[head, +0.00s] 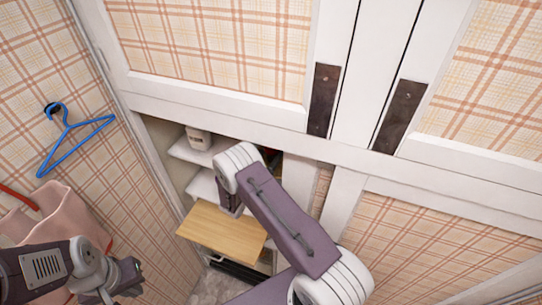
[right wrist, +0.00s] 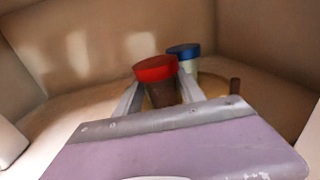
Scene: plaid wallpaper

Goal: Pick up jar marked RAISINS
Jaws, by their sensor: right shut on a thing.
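In the right wrist view, a jar with a red lid and dark brown body (right wrist: 160,92) stands between the two fingers of my right gripper (right wrist: 158,94), which is shut on it. No lettering on the jar can be read, so I cannot tell whether it is marked RAISINS. In the head view my right arm reaches into an open cupboard, and its gripper is hidden there behind the arm. My left gripper (head: 118,292) is at the lower left of the head view, away from the cupboard; its jaw opening is unclear.
Behind the red-lidded jar is a jar with a blue lid (right wrist: 184,52). A white container (head: 198,138) is on a cupboard shelf, and a wooden board (head: 222,232) juts out below. A blue hanger (head: 68,135) hangs at left.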

